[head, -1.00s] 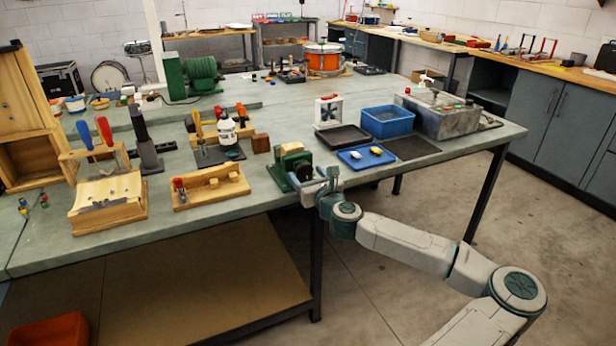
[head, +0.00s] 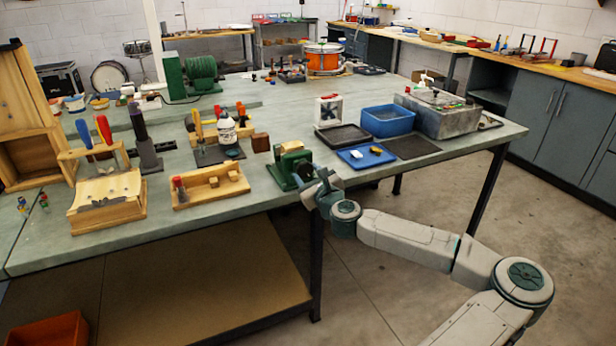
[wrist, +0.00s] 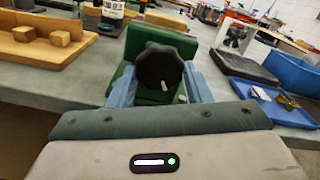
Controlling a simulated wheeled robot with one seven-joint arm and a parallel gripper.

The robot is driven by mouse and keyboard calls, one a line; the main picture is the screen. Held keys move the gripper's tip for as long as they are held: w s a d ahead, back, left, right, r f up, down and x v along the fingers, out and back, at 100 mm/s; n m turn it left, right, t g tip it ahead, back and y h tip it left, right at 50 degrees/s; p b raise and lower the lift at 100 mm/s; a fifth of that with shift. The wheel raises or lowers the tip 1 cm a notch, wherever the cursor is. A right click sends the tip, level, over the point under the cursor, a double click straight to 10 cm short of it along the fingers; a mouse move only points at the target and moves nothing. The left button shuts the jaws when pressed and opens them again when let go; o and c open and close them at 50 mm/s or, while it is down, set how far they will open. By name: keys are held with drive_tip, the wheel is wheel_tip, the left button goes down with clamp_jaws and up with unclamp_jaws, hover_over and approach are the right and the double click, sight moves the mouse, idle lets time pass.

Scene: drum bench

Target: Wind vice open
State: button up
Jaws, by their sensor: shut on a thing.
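The green vice (head: 290,168) stands at the front edge of the bench, and it also shows in the wrist view (wrist: 160,37). Its round black knob (wrist: 158,66) faces me in the wrist view, with a small pale handle or tab at its lower right. My gripper (head: 314,184) is at the vice's front in the head view. In the wrist view the blue-grey fingers of my gripper (wrist: 160,84) stand on either side of the knob, shut on it. The jaw gap of the vice is hard to make out.
A blue tray (head: 350,164) with small blocks lies to the right of the vice, near a black tray (head: 343,144) and a blue bin (head: 388,130). A wooden tray (head: 190,201) with blocks is to the left. The floor in front is clear.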

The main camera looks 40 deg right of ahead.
drive_tip(key=n, duration=0.3)
drive_tip(key=shift+d+n+b, duration=0.1)
drive_tip(key=shift+n+b, duration=0.25)
drive_tip(key=shift+n, duration=0.05)
drive_tip(key=n, duration=0.3)
drive_tip(key=shift+r+n+b, duration=0.1)
drive_tip(key=shift+n+b, duration=0.2)
drive_tip(key=n, duration=0.3)
drive_tip(key=shift+n+b, duration=0.3)
drive_tip(key=n, duration=0.3)
drive_tip(key=shift+r+n, duration=0.15)
drive_tip(key=shift+n, duration=0.15)
drive_tip(key=n, duration=0.5)
drive_tip(key=shift+r+b, duration=0.15)
drive_tip(key=shift+b, duration=0.2)
drive_tip(key=n, duration=0.6)
drive_tip(key=shift+r, duration=0.15)
drive_tip(key=shift+n, duration=0.3)
